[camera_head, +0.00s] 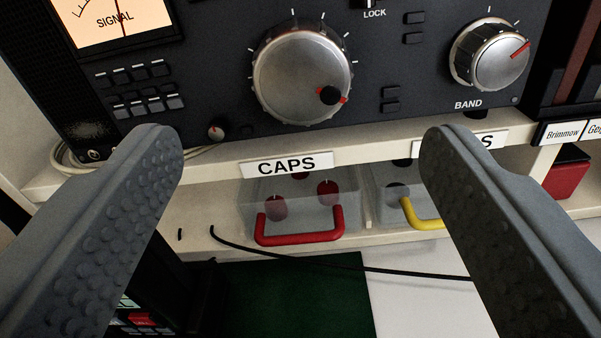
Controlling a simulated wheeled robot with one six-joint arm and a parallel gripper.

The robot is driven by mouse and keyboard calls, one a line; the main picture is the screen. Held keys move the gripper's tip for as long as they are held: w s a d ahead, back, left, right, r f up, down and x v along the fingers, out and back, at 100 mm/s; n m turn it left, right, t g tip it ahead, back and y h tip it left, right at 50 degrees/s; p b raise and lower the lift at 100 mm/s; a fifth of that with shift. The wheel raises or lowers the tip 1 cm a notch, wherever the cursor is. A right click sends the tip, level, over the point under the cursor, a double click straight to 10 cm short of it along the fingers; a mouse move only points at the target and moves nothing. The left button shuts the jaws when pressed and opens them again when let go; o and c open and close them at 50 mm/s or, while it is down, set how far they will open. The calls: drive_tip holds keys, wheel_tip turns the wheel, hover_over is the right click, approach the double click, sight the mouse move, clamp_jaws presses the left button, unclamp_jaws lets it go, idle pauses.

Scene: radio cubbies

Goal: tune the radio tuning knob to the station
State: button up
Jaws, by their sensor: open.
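The radio (220,60) has a dark front panel and stands on a cream shelf at the top of the view. Its large silver tuning knob (290,75) has a black finger button and a red mark at its lower right. A smaller silver knob (490,53) above the word BAND has a red pointer toward the upper right. A lit signal meter (108,17) is at the upper left, its lower part showing. My gripper (300,140) is open and empty, its two grey fingers wide apart below the tuning knob, with no visible contact.
The shelf edge (225,172) with a CAPS label runs under the radio. Below are clear drawers with a red handle (300,237) and a yellow handle (422,218). Binders (575,100) stand at the right.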

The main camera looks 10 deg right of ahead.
drive_tip(key=v, duration=0.9)
drive_tip(key=shift+s, duration=0.15)
idle(2.3)
drive_tip(key=n, duration=0.2)
approach(302, 89)
drive_tip(key=x, duration=0.9)
drive_tip(key=shift+s, duration=0.1)
drive_tip(key=c, duration=1)
drive_tip(key=shift+o, duration=0.2)
drive_tip(key=shift+m, duration=1)
